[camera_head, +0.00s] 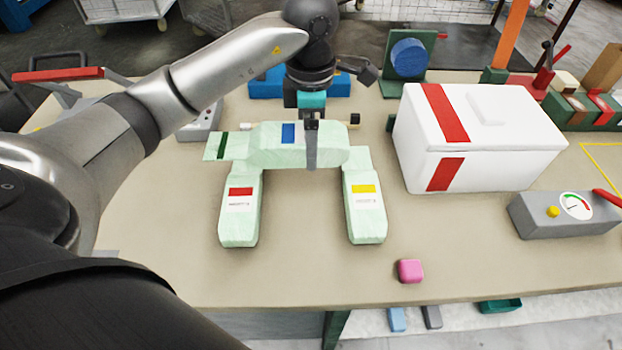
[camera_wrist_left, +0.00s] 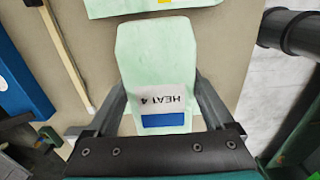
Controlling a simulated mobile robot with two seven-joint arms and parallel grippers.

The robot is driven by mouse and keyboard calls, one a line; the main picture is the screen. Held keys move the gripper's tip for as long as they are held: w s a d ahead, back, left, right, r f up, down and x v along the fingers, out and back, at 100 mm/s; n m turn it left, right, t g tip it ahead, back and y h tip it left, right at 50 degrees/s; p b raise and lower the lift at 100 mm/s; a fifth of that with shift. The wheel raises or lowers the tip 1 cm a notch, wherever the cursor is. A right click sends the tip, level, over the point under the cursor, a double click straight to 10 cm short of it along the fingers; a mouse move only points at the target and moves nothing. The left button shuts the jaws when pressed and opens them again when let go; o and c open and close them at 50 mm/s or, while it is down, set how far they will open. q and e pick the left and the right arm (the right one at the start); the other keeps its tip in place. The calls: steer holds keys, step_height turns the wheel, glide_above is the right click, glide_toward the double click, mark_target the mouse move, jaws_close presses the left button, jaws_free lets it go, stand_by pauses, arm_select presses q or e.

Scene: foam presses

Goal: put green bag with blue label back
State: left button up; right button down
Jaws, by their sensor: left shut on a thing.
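The pale green bag with the blue label (camera_head: 265,152) is held crosswise at the far ends of the red-label and yellow-label bags. My left gripper (camera_head: 311,160) comes down over it and is shut on it. In the left wrist view the bag (camera_wrist_left: 155,65) lies between the two fingers (camera_wrist_left: 160,110), its "HEAT 4" print and blue band facing the camera. Whether it touches the bags below is unclear. The red-label bag (camera_head: 240,218) and yellow-label bag (camera_head: 364,215) lie apart on the table. A dark-green-label bag (camera_head: 232,148) shows partly behind at the left. My right gripper is not in view.
A white box with red stripes (camera_head: 430,140) stands right of the bags. A pink block (camera_head: 410,271) lies near the front edge. A grey gauge box (camera_head: 560,213) is at the right. A blue object (camera_head: 265,85) sits behind. The table's front middle is clear.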

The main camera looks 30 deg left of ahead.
arm_select(q)
steer(key=shift+f+b, duration=0.3)
steer(key=shift+f, duration=4.85)
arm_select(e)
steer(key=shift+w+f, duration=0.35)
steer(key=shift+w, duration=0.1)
arm_select(q)
steer(key=shift+f+b, duration=0.45)
steer(key=o, duration=1.2)
steer(key=shift+o, duration=0.2)
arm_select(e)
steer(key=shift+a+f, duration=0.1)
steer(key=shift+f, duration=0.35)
arm_select(q)
steer(key=shift+r, duration=0.1)
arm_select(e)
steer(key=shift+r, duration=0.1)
arm_select(q)
steer(key=shift+r+p, duration=0.25)
steer(key=shift+p, duration=0.1)
step_height(320, 180, up, 12)
steer(key=shift+r+p, duration=0.15)
steer(key=shift+p, duration=0.3)
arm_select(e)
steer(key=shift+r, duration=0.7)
